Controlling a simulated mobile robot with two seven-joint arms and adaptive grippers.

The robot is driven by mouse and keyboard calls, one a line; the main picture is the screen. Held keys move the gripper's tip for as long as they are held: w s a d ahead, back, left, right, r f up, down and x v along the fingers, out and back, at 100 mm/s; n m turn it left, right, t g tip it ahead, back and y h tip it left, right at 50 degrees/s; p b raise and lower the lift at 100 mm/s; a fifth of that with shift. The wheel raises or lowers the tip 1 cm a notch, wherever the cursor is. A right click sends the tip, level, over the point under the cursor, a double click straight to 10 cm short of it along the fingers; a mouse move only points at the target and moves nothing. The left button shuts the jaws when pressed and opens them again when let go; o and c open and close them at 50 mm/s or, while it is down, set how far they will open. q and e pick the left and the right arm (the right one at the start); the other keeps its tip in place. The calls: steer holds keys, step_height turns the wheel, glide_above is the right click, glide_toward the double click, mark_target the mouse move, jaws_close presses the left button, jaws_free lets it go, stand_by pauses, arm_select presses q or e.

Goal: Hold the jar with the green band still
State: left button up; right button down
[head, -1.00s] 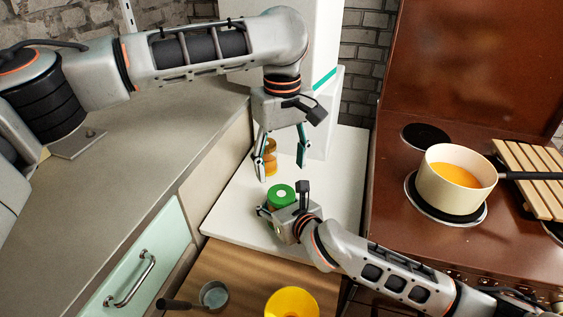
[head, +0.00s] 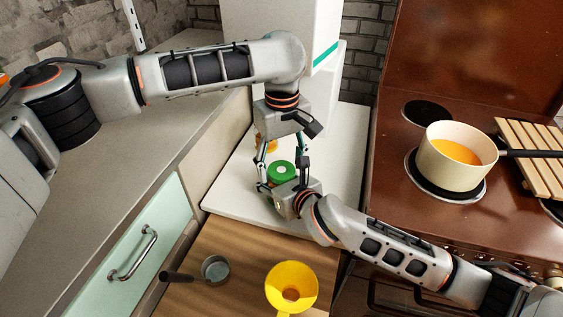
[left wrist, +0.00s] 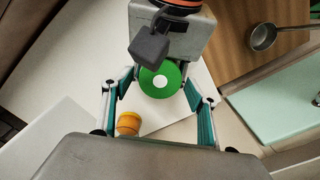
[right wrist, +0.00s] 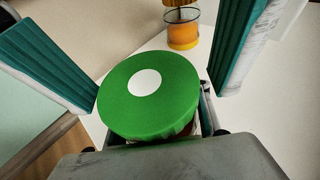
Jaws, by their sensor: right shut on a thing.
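The jar with a green lid and a white dot (head: 281,172) stands on the white counter top in the head view. Its lid fills the middle of the right wrist view (right wrist: 150,95) and hides most of its body, so I see no band. My right gripper (head: 274,188) is shut on this jar from the near side, its fingertips mostly hidden under the lid. My left gripper (head: 283,165) points down from above, open, with its fingers on either side of the lid. In the left wrist view the lid (left wrist: 170,88) lies between those fingers; I cannot tell whether they touch it.
An amber jar (right wrist: 183,32) stands just behind. A yellow funnel-like thing (head: 280,275) and a small pan (head: 215,268) are on the lower wooden surface. A cream pot (head: 450,172) of orange liquid sits on the stove at right. A white cabinet rises behind.

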arm_select(q)
steer(key=c, duration=1)
steer(key=shift+m, duration=1.6)
steer(key=shift+c, duration=0.2)
steer(key=o, duration=1.2)
steer(key=shift+o, duration=0.2)
steer(key=shift+r, duration=2.3)
